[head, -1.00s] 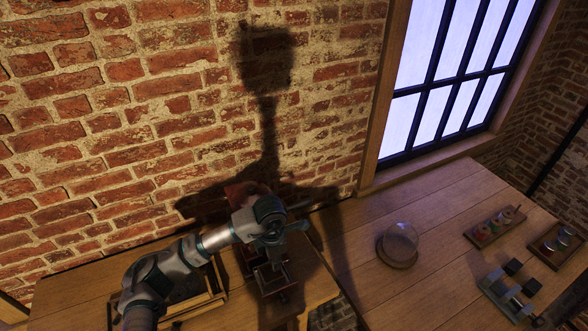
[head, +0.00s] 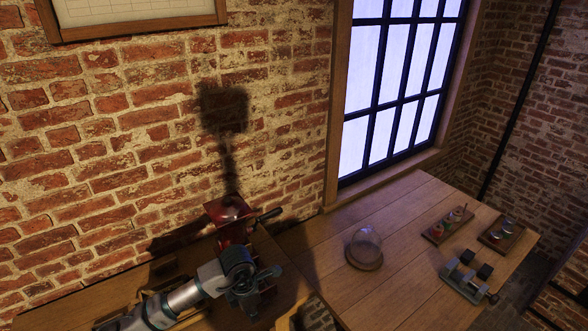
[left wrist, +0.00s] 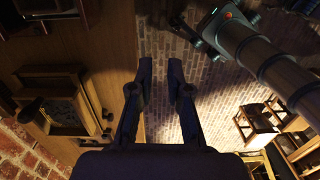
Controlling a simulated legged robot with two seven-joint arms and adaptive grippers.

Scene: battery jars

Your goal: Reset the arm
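My left arm comes in from the lower left in the head view. Its gripper (head: 247,298) is low in the picture, over or beside the near table; its fingers are hard to make out there. In the left wrist view the left gripper (left wrist: 160,80) has two dark fingers standing apart, with only brick paving seen between them. It holds nothing. My right gripper does not show in the head view.
A red device (head: 232,217) with a dark handle stands behind my left wrist. A glass dome (head: 366,246), trays of small items (head: 447,224) and a metal fixture (head: 468,277) are on the right table. A wooden box (left wrist: 55,76) and stools (left wrist: 258,122) show in the wrist view.

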